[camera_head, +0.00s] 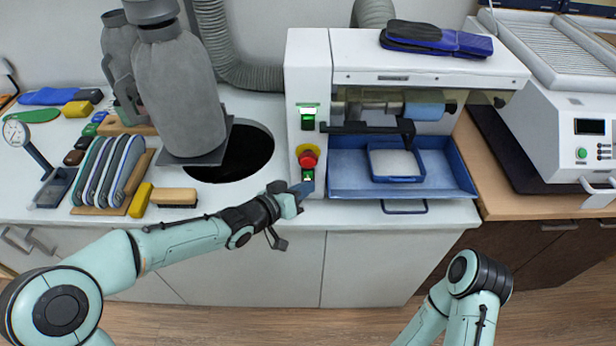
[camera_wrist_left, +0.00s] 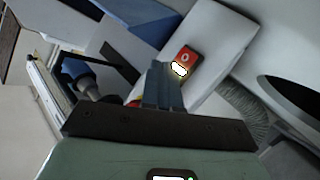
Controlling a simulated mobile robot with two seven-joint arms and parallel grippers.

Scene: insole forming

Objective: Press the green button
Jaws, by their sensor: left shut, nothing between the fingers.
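A lower switch on the white machine's front panel has a green button (camera_head: 307,174) with a bright lamp under it, just below a red emergency stop knob (camera_head: 308,158) on a yellow base. My left gripper (camera_head: 302,189) is shut and empty, its fingertips at this switch and covering its lower part. In the left wrist view the shut fingers (camera_wrist_left: 162,82) stand beside the switch's red part (camera_wrist_left: 187,56) and its lit lamp; the green part is hidden there. I cannot tell whether the fingertips touch the button. Another green button (camera_head: 307,121) sits higher on the panel. My right gripper is out of view.
Right of the panel is a blue tray (camera_head: 455,180) holding a smaller blue box (camera_head: 397,176) below a roller. Insoles (camera_head: 108,168) and tools lie further left. Space in front of the cabinet is free.

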